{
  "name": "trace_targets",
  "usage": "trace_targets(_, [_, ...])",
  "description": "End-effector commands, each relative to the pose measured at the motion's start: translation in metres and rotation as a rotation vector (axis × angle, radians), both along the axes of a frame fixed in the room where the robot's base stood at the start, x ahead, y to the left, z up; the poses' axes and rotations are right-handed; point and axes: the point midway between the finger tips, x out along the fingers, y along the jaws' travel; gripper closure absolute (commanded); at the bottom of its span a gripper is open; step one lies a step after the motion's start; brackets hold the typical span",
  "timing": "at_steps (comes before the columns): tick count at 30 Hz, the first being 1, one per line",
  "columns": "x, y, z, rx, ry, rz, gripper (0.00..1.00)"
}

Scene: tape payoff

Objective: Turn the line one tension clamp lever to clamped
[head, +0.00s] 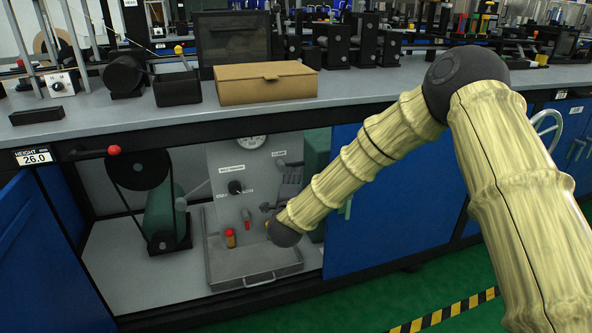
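Inside the open cabinet stands a grey panel (228,165) with a round gauge (251,142) at its top. A small label that seems to read CLAMP (281,162) sits on the panel's upper right. Below it is a dark, slotted-looking part (290,182), too small to make out as a lever or its position. Lower down is a small red handle (246,217). My gripper (270,209) is small and dark at the end of my arm, in front of the panel's right side, just below the slotted part. Its finger opening and any contact cannot be made out.
A black selector knob (235,187) and a red-and-amber part (229,238) are on or near the panel. A grey tray (255,266) lies below. A green motor (165,216) stands left. A red-tipped handle (114,150) juts from the bench edge. A blue door (385,215) is behind my arm.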

Motion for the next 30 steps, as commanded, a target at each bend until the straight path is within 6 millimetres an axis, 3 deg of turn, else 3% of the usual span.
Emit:
trace_targets(15, [0.078, -0.007, -0.002, 0.000, -0.001, -0.001, 0.64])
trace_targets(21, [0.093, -0.008, -0.001, -0.001, 0.000, -0.001, 0.64])
trace_targets(30, [0.096, -0.008, 0.000, -0.001, 0.000, 0.000, 0.64])
